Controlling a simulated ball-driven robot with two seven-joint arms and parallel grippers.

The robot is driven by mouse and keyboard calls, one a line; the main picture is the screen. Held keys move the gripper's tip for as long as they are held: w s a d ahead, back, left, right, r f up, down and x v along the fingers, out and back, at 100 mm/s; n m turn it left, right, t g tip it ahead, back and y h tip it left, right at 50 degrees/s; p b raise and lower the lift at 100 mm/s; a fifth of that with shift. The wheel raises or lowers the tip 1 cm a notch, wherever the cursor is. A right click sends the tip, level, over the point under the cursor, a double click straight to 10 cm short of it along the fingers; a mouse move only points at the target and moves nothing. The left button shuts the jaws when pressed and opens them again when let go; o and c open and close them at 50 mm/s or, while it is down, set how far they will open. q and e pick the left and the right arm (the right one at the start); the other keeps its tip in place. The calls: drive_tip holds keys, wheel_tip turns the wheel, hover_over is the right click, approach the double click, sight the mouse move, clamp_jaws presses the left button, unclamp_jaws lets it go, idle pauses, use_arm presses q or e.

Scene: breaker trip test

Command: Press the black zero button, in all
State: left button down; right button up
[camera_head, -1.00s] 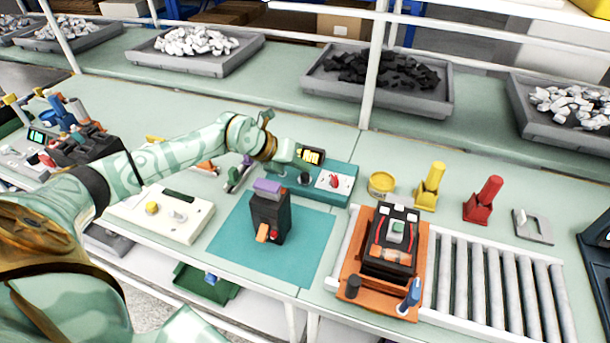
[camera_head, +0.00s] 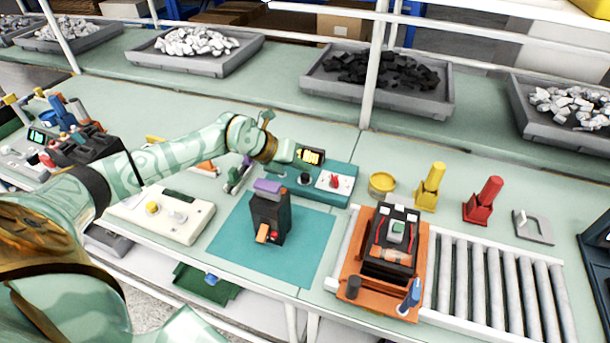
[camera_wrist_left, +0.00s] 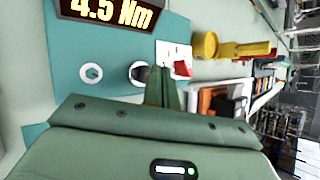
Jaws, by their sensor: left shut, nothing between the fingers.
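The teal tester (camera_head: 345,170) stands at the back of the mat, with a lit display (camera_head: 311,156) that reads 4.5 Nm in the left wrist view (camera_wrist_left: 112,12). The round black button (camera_head: 305,179) is on its top, left of a red switch (camera_head: 334,181) on a white plate. In the left wrist view the black button (camera_wrist_left: 137,73) is partly covered by my fingers. My left gripper (camera_head: 298,168) is shut and empty over the tester; its fingertips (camera_wrist_left: 165,74) appear close to the button. I cannot tell whether they touch it. My right gripper is not in view.
A black breaker with a purple top (camera_head: 268,187) stands on the teal mat (camera_head: 228,245) below my left arm. A cream device (camera_head: 190,228) sits left.

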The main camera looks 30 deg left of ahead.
sight(301, 177)
use_arm(q)
drive_tip(key=shift+f, duration=0.15)
idle(0.5)
drive_tip(key=shift+f, duration=0.25)
drive_tip(key=shift+f, duration=0.55)
idle(0.6)
drive_tip(key=shift+r, duration=0.1)
drive_tip(key=shift+r+p, duration=0.65)
drive_tip(key=shift+r, duration=0.2)
wheel_tip(301, 177, up, 5)
drive_tip(key=p, duration=0.4)
drive_tip(key=shift+r, duration=0.15)
